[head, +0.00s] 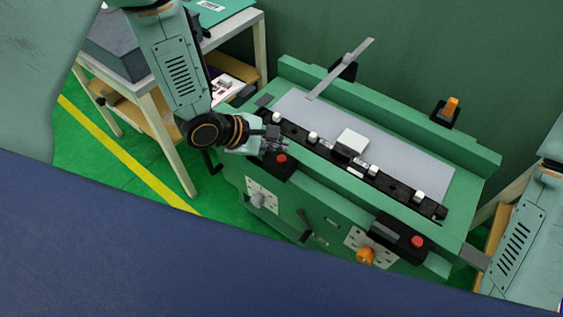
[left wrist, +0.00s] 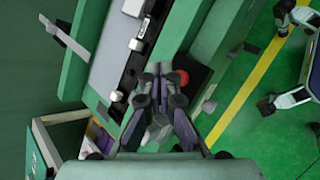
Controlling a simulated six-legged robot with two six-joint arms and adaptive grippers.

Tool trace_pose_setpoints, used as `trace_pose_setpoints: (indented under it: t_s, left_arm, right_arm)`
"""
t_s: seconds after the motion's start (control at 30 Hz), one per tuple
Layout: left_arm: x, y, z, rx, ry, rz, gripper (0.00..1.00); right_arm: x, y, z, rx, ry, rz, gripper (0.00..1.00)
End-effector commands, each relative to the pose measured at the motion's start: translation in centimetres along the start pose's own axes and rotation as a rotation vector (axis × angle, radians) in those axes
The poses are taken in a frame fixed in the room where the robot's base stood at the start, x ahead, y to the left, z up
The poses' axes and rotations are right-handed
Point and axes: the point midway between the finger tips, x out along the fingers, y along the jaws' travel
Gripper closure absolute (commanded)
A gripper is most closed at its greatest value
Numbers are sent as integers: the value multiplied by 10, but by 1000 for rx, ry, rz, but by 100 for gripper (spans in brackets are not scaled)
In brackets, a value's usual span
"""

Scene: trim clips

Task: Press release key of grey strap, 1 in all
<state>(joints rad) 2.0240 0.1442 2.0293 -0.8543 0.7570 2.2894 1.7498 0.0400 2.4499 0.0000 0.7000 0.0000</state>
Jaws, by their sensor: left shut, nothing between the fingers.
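A long grey bar (head: 340,68), which may be the grey strap, sticks up at a slant from the back of the green machine; it also shows in the left wrist view (left wrist: 63,36). I cannot make out a release key on it. A black rail (head: 325,152) with several small white clips runs along the machine's front. My left gripper (head: 274,140) is shut and empty by the rail's left end, close to a red button (head: 281,159). In the left wrist view, its fingertips (left wrist: 160,78) are beside the rail and the red button (left wrist: 181,78). My right gripper is out of view.
A white block (head: 352,140) stands by the middle of the rail. Another red button (head: 417,242) and an orange knob (head: 365,256) are at the front right. An orange-topped part (head: 451,107) stands at the back right. A white-framed table (head: 170,130) is at left.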

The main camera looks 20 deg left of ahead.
Motion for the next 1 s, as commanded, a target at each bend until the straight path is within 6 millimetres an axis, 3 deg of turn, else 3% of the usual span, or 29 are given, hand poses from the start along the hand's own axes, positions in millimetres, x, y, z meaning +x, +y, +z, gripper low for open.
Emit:
trace_pose_setpoints:
  t_s: [0.2, 1.0]
  left_arm:
    - [12, -9, -9, 1, -1, 1, 100]
    - [12, -8, -8, 1, 0, 1, 100]
  right_arm:
    - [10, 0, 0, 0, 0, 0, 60]
    - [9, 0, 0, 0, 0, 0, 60]
